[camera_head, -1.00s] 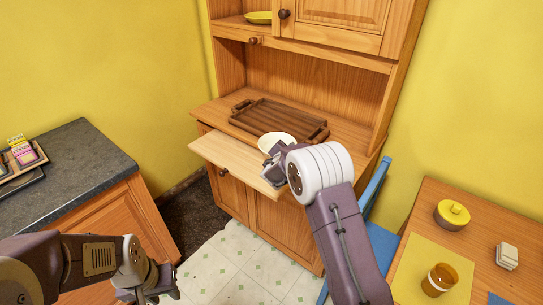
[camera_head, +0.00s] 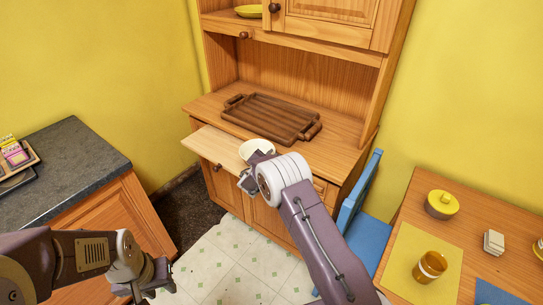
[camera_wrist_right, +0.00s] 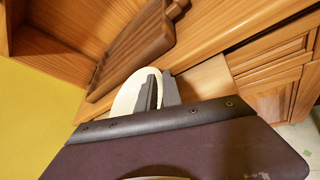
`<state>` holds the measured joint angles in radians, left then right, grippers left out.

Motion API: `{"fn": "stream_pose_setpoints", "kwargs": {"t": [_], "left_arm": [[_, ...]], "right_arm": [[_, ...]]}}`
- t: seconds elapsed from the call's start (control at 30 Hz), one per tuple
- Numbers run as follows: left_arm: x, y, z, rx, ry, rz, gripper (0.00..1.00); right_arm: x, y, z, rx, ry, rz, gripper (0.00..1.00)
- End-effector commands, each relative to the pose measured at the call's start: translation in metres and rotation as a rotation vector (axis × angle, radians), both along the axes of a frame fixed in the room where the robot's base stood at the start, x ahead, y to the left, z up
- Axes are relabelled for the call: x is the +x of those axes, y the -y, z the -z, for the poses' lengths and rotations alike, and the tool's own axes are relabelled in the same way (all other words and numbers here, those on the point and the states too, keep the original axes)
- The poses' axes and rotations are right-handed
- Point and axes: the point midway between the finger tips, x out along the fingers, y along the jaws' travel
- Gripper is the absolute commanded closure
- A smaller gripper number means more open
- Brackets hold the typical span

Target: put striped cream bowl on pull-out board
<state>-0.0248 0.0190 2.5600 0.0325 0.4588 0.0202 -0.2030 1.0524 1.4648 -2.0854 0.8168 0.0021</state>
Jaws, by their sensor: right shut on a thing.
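The striped cream bowl (camera_head: 256,147) is a pale shallow bowl over the right part of the pull-out board (camera_head: 214,148), which sticks out from the wooden hutch. My right gripper (camera_head: 252,170) is shut on the bowl's near side. In the right wrist view the dark fingers (camera_wrist_right: 158,90) overlap the bowl's rim (camera_wrist_right: 125,98), with the pale board (camera_wrist_right: 207,80) beside them. I cannot tell whether the bowl touches the board; its stripes are not clear. My left gripper (camera_head: 152,284) hangs at the lower left, away from the bowl, its jaw opening unclear.
A brown slatted tray (camera_head: 270,118) lies on the hutch counter behind the board. A yellow dish (camera_head: 249,11) sits on the upper shelf. A blue chair (camera_head: 365,225) stands right of the hutch, near my right arm. The board's left part is clear.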

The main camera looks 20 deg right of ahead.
Motion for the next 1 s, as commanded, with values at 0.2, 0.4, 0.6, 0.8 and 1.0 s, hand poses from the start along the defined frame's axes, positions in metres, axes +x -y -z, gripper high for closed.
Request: {"fn": "stream_pose_setpoints", "kwargs": {"t": [0.2, 0.4, 0.6, 0.8, 1.0], "left_arm": [[0.000, 0.000, 0.002, 0.000, 0.000, 0.000, 0.64], [0.000, 0.000, 0.001, 0.000, 0.000, 0.000, 0.64], [0.000, 0.000, 0.001, 0.000, 0.000, 0.000, 0.64], [0.000, 0.000, 0.007, 0.000, 0.000, 0.000, 0.64], [0.000, 0.000, 0.011, 0.000, 0.000, 0.000, 0.64]], "right_arm": [[0.000, 0.000, 0.001, 0.001, -0.001, -0.001, 0.68], [0.000, 0.000, 0.001, 0.000, 0.000, 0.000, 0.68], [-0.011, -0.008, -0.006, -0.001, 0.000, -0.003, 0.68], [-0.048, -0.030, -0.021, 0.000, 0.000, -0.004, 0.68], [-0.081, -0.049, -0.035, 0.000, 0.001, -0.003, 0.68]]}}
